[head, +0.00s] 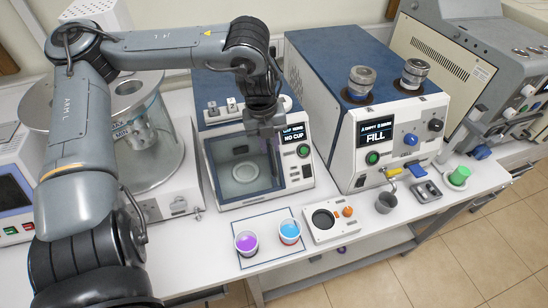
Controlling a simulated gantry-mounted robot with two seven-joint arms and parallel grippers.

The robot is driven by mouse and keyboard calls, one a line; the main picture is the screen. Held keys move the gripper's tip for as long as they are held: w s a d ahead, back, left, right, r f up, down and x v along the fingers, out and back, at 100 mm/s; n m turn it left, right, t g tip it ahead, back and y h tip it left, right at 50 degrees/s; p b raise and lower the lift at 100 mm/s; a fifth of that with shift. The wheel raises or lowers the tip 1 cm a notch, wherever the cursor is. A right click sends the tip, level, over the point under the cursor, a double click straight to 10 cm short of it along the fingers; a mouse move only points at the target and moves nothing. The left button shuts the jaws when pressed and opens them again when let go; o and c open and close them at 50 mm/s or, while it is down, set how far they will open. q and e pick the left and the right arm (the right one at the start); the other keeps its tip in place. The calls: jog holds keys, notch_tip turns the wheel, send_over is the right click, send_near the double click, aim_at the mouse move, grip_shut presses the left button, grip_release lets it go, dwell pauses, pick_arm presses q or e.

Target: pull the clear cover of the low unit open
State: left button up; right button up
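The low unit (207,121) is a white box with a blue top, a screen reading "NO CUP" and a green button. Its clear cover (225,160) spans the front left of the unit and looks closed. A round pale seat shows through it. My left gripper (268,143) hangs down from above at the cover's right part, beside the screen. Its fingers are small and blurred against the cover, so I cannot tell whether they touch it or are open. My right gripper is out of view.
A cup of purple liquid (246,243) and a cup of blue liquid (289,232) stand in front of the low unit. A taller unit (345,150) reading "FILL" stands to its right. A glass cylinder apparatus (150,150) stands to its left, partly behind my arm.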

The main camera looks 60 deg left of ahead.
aim_at(273, 161)
pick_arm(q)
jog(key=f, duration=0.5)
jog(key=w+f+p, duration=0.1)
jog(key=f, duration=0.2)
jog(key=shift+d, duration=0.15)
grip_shut()
